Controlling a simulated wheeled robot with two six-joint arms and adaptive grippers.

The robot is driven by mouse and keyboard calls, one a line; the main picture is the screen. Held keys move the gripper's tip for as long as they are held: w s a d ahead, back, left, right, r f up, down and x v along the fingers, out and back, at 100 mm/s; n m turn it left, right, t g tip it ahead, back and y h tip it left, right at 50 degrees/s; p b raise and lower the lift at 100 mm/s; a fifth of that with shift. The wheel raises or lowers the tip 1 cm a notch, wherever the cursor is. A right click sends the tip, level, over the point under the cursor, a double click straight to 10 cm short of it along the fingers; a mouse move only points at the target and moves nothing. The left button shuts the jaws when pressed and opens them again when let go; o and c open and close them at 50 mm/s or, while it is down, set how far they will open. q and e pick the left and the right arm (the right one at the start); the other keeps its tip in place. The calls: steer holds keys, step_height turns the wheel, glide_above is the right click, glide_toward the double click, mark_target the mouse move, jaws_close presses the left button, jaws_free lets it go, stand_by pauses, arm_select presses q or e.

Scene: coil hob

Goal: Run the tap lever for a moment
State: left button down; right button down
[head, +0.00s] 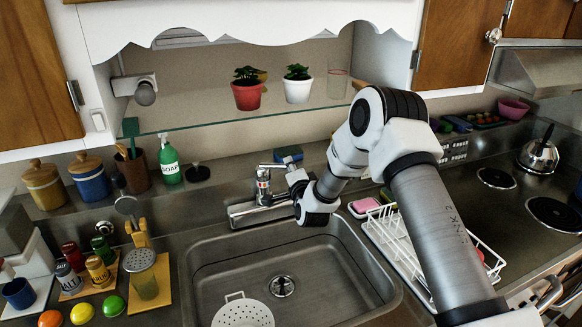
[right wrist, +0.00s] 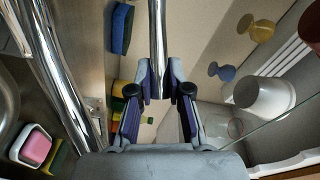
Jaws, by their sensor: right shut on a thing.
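The chrome tap (head: 263,188) stands behind the sink, with its thin lever (head: 272,167) reaching right from the top. My right gripper (head: 291,172) is at the right end of the lever. In the right wrist view the gripper (right wrist: 159,82) is shut on the end of the chrome lever (right wrist: 158,40), with a finger on each side. The thick chrome spout (right wrist: 65,75) runs along the left of that view. No water shows in the sink (head: 320,270). My left gripper is out of view.
A glass shelf (head: 240,117) with potted plants is above the tap. A pink sponge (head: 364,205) and a white dish rack (head: 395,240) are right of the sink. A green soap bottle (head: 169,163) stands left of the tap. A white strainer (head: 243,312) is at the sink's front.

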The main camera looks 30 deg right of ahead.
steer(key=r+p, duration=0.1)
steer(key=r+n+g+p, duration=0.1)
steer(key=shift+w+a+r, duration=0.15)
steer(key=shift+w+r, duration=0.15)
steer(key=shift+w+r+n+g, duration=0.2)
steer(key=shift+n+g, duration=0.2)
steer(key=shift+a+f, duration=0.1)
steer(key=shift+f, duration=0.05)
steer(key=c, duration=1.1)
jaws_free()
steer(key=shift+w, duration=0.1)
steer(key=shift+w+f, duration=0.1)
steer(key=shift+f, duration=0.05)
steer(key=v, duration=1.1)
steer(key=shift+s+r, duration=0.25)
steer(key=shift+s, duration=0.15)
